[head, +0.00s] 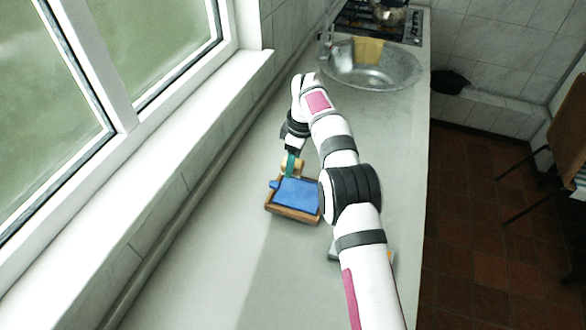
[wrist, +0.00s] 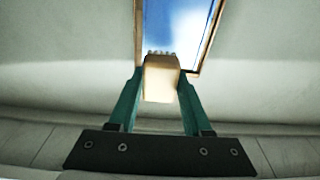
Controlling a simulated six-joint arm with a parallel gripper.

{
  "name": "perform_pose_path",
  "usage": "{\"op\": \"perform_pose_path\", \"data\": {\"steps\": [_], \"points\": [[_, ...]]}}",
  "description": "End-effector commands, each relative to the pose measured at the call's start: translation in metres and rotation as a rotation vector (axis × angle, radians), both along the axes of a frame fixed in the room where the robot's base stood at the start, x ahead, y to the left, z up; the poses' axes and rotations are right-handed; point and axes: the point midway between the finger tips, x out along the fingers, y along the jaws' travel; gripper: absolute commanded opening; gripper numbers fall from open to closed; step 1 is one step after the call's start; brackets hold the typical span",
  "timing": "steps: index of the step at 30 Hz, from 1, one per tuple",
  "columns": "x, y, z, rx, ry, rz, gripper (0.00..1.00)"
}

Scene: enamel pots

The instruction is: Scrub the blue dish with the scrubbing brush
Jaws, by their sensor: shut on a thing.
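The blue dish (head: 296,192) sits in a brown wooden tray on the counter; its blue surface also shows at the top of the wrist view (wrist: 175,30). My gripper (head: 291,166) is at the far side of the dish, and its green fingers show in the wrist view (wrist: 160,92). The fingers are shut on the scrubbing brush (wrist: 161,78), a pale wooden block with bristles along its upper edge. In the head view the brush (head: 298,166) is partly hidden by the fingers. I cannot tell whether the bristles touch the dish.
The wooden tray (head: 292,215) frames the dish. A small pale object (head: 334,252) is mostly hidden behind my arm. A round metal sink (head: 372,72) with a yellow cloth (head: 368,50) and a stove (head: 380,22) are farther back. The counter left of the tray is clear beside the window ledge.

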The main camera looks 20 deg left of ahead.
Motion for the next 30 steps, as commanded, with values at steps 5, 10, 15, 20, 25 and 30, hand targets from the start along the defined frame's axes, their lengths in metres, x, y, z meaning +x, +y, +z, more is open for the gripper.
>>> {"op": "perform_pose_path", "data": {"steps": [5,10,15,20,25,30], "points": [[0.0,0.0,0.015,0.001,-0.002,0.001,0.05],[0.0,0.0,0.022,0.0,-0.001,0.0,0.05],[0.0,0.0,0.022,0.0,-0.001,0.0,0.05],[0.0,0.0,0.022,0.0,0.0,0.0,0.05],[-0.001,-0.002,0.022,-0.001,0.0,0.004,0.05],[-0.016,-0.035,0.027,-0.006,0.002,0.099,0.05]]}}
